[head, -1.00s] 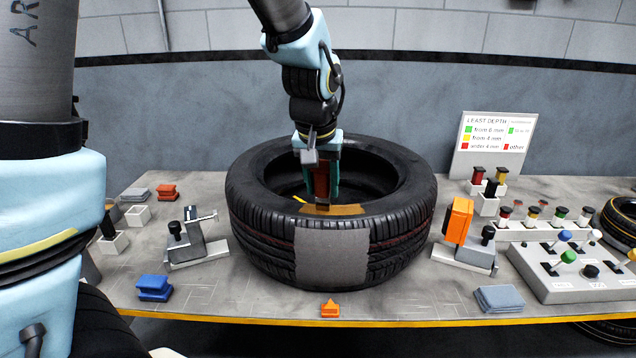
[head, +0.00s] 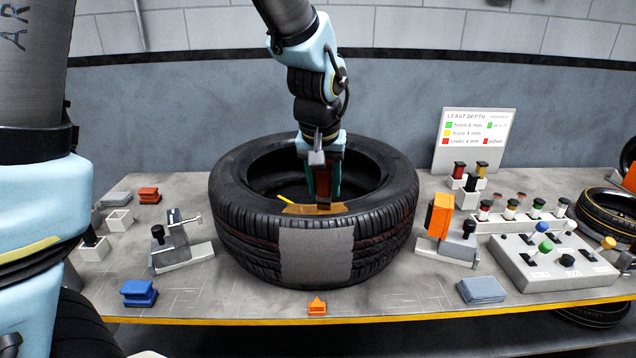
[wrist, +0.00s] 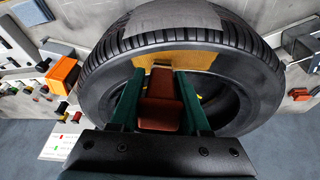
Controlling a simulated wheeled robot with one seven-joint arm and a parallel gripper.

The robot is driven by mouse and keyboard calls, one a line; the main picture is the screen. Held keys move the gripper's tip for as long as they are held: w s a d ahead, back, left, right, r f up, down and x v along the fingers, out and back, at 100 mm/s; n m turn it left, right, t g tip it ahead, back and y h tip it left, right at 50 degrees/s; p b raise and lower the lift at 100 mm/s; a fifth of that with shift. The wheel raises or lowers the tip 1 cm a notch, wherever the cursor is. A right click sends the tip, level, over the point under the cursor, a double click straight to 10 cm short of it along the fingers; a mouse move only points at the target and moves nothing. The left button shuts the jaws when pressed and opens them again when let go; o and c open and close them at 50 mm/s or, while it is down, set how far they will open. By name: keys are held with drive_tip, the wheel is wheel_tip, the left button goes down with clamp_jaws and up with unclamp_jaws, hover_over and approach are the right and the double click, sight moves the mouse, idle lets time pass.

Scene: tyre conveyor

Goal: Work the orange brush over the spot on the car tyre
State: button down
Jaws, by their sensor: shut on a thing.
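The car tyre (head: 240,223) lies flat on the table, with a grey patch (head: 316,255) over the front of its tread. A tan-orange spot (head: 298,209) marks the near sidewall; it also shows in the wrist view (wrist: 205,61). My gripper (head: 324,190) points down over the near part of the tyre.
A grey stand (head: 180,250) is left of the tyre; another with an orange block (head: 440,213) is right. A blue block (head: 139,293) and a small orange block (head: 317,307) lie near the front edge. A lever panel (head: 552,262) and a depth sign (head: 475,138) are right.

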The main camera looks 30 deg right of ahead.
drive_tip(key=shift+s+d, duration=0.2)
drive_tip(key=shift+d, duration=0.4)
drive_tip(key=shift+s+d, duration=0.2)
drive_tip(key=shift+d, duration=0.35)
drive_tip(key=shift+a, duration=0.1)
drive_tip(key=shift+w+a, duration=0.2)
drive_tip(key=shift+a, duration=0.35)
drive_tip(key=shift+w+a, duration=0.2)
drive_tip(key=shift+a, duration=0.3)
drive_tip(key=shift+a, duration=0.1)
drive_tip(key=shift+w+a, duration=0.2)
drive_tip(key=shift+a, duration=0.3)
drive_tip(key=shift+w+a, duration=0.2)
drive_tip(key=shift+a, duration=0.25)
drive_tip(key=shift+w+a, duration=0.1)
drive_tip(key=shift+a, duration=0.05)
drive_tip(key=shift+w+a, duration=0.45)
drive_tip(key=shift+a, duration=0.4)
